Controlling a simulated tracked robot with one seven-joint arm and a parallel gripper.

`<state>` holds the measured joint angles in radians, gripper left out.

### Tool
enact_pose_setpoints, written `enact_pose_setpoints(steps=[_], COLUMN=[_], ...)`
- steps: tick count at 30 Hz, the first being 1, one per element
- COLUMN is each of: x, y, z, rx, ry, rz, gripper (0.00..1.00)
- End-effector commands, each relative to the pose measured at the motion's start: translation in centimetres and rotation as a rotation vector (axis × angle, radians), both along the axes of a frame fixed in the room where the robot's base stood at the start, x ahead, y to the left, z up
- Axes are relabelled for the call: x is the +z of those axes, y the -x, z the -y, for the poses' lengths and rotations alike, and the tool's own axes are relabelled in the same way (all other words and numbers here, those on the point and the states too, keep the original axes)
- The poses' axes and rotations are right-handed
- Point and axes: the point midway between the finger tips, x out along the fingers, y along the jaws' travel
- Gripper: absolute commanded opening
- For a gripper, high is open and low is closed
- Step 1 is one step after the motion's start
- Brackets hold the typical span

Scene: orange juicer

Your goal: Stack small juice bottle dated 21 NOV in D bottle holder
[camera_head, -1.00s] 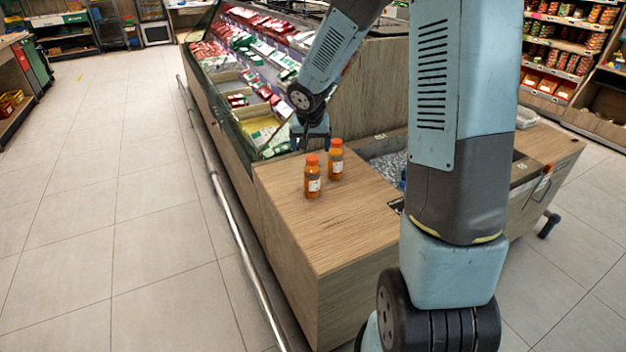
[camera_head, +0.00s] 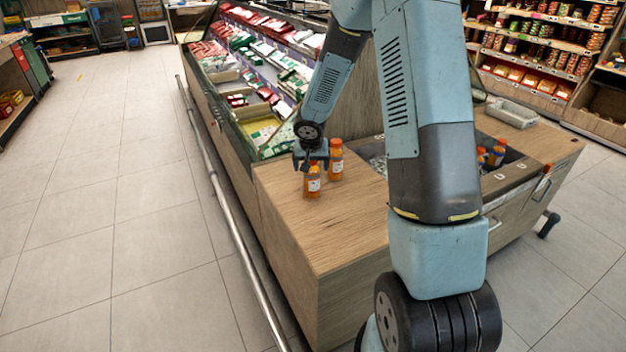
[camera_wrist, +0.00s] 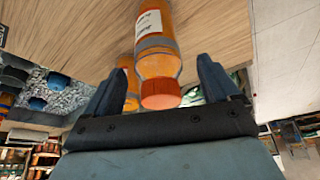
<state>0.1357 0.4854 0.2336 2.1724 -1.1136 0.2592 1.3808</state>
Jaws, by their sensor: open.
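Two small orange juice bottles with orange caps stand upright on the wooden counter (camera_head: 325,235). The nearer bottle (camera_head: 312,185) is under my gripper (camera_head: 312,160), which hides its cap in the head view. The other bottle (camera_head: 336,160) stands just behind it to the right. In the wrist view the nearer bottle (camera_wrist: 157,50) has its cap between the open fingers of my gripper (camera_wrist: 160,88), with a gap on each side. The second bottle (camera_wrist: 128,68) is partly hidden behind it. The label dates are too small to read. Further orange bottles (camera_head: 495,155) sit in a holder at the right; its letters are unreadable.
A recessed ice bin (camera_head: 376,160) lies right of the two bottles, partly behind my arm. A grey tray (camera_head: 512,114) sits at the back right. The glass-sided display case (camera_head: 255,85) is behind. The counter's front is clear.

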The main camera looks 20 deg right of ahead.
Motion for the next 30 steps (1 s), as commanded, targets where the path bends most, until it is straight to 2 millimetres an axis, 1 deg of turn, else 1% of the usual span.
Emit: enact_pose_setpoints(steps=[3,7,11,17,20,30], x=[-1.5,-2.6,-3.0,-3.0,-3.0,-3.0], y=[-0.4,-0.9,-1.1,-1.1,-1.1,-1.1], z=[0.2,0.4,0.4,0.4,0.4,0.4], rx=[0.001,0.001,0.001,0.000,0.000,0.000], ry=[-0.001,0.000,-0.001,-0.001,-0.001,-0.001], rz=[-0.002,-0.002,0.000,0.000,0.000,0.000], gripper=[0.89,0.89,0.89,0.89,0.81,0.48])
